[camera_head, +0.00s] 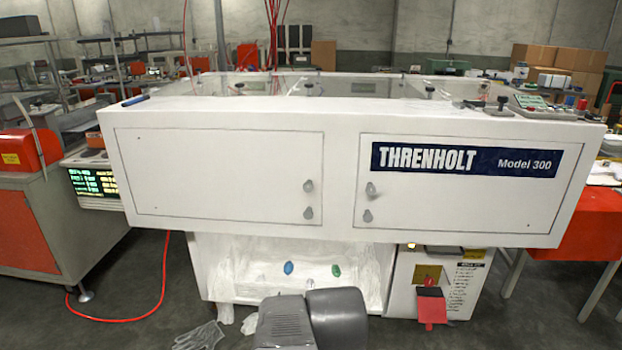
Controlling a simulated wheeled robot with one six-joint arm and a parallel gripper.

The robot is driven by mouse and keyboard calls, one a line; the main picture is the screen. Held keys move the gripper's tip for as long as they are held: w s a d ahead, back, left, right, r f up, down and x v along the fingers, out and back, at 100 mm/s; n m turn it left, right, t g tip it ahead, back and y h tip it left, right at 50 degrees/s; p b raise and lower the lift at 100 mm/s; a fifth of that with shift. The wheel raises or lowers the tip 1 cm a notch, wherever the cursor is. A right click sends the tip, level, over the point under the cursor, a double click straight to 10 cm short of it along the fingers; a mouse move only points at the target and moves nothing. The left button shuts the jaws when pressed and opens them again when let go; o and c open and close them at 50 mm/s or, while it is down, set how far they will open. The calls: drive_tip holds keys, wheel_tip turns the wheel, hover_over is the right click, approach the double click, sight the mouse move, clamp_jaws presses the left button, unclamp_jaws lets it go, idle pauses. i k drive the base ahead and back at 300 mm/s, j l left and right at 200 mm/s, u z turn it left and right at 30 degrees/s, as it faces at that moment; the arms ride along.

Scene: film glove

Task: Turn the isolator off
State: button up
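The likely isolator (427,275) is a yellow plate on the white cabinet at the lower right of the machine. A dark part and a red piece (432,305) are on and below it. The handle's position is too small to tell. My gripper is not in view. A grey rounded part of my own arm shows at the bottom middle, left of the cabinet and apart from the isolator in the picture.
The white Threnholt machine (220,230) overhangs the cabinet. A blue oval (288,268) and a green oval (336,271) sit in its lower recess. A grey glove (200,336) lies on the floor at left, near a red cable (130,319). Floor right of the cabinet looks clear.

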sight(429, 281)
drive_tip(key=z, duration=1.2)
